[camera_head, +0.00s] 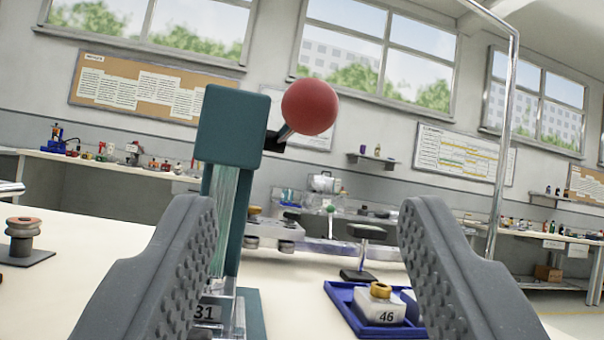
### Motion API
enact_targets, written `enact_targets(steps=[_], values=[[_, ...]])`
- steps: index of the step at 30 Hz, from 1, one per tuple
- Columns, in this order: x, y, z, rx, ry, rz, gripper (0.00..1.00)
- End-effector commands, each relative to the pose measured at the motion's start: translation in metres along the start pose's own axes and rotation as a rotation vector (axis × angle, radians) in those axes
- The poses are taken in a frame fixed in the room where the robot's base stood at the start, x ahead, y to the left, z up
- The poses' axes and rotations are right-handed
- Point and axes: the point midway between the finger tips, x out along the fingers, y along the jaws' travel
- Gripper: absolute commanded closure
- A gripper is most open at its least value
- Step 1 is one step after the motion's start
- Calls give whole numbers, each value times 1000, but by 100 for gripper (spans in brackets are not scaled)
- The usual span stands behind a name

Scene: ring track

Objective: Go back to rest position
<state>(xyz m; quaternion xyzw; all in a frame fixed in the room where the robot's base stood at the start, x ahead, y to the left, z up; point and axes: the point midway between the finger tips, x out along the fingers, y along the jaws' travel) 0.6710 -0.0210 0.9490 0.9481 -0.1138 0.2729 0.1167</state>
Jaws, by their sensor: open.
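My gripper (308,262) is open, with its two grey studded fingers wide apart at the bottom of the view. No object is between the fingertips. Ahead of it, slightly left, stands a teal post (229,125) with a block-shaped top. A red ball (309,106) sits on a short metal rod at the right side of that block. The ball appears above the gap between the fingers and apart from them.
A blue tray (343,296) holds a white block marked 46 (380,308) with a brass top, partly behind the right finger. A reddish-brown spool (22,232) stands on a dark base at the left. A metal pole (505,130) rises at the right. Benches line the back wall.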

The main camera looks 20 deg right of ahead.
Motion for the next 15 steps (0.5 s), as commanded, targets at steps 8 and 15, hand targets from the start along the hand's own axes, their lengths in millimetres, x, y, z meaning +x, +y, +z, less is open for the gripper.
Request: enact_targets(steps=[8, 15], values=[[33, 1, -21, 85, -91, 7, 48], [73, -5, -67, 201, -244, -34, 48]])
